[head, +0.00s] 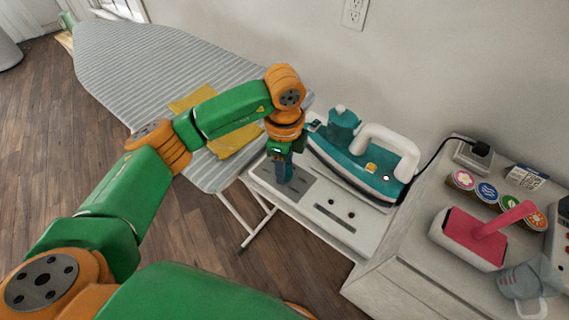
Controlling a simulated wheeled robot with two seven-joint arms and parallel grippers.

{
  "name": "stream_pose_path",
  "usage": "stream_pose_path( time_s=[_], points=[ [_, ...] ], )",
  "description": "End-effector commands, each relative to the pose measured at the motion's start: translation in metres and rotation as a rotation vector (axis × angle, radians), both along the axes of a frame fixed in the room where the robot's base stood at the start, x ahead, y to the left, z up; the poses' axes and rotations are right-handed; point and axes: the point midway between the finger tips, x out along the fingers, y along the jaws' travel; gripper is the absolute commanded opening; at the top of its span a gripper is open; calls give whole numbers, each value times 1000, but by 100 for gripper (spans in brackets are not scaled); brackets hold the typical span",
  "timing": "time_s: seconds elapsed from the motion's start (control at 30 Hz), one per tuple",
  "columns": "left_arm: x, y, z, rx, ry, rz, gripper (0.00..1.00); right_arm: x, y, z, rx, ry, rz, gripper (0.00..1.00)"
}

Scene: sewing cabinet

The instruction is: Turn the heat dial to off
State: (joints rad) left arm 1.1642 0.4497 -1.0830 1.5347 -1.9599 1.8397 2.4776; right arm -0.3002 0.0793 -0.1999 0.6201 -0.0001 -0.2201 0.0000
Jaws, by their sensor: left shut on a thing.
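The iron station (345,240) is a white base at the end of the ironing board, with a dark grey panel (302,186) on its near left part. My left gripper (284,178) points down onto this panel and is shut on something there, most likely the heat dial. The fingers hide the dial, so its setting cannot be read. A teal and white iron (350,165) lies on the station, just right of the gripper. My right gripper is not in view.
A striped ironing board (130,60) with a yellow cloth (235,137) stretches to the back left. The cabinet (400,265) at right holds a plugged-in power socket (468,155), round coloured labels, a pink-and-white object (468,238) and a clear jug (522,282). A wall stands behind.

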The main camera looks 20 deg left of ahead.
Motion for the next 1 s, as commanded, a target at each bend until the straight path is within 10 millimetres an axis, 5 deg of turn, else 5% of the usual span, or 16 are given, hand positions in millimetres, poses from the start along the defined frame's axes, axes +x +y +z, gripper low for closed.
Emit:
stream_pose_path(
  time_s=[0.77, 0.8, 0.9, 1.0],
  points=[
    [0, 0, 0, 0, 0, 96, 0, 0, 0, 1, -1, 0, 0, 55],
    [0, 0, 0, 0, 0, 96, 51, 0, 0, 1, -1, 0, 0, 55],
    [0, 0, 0, 0, 0, 96, 76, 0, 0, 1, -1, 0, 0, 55],
    [0, 0, 0, 0, 0, 95, 76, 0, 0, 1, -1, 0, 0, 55]
  ],
)
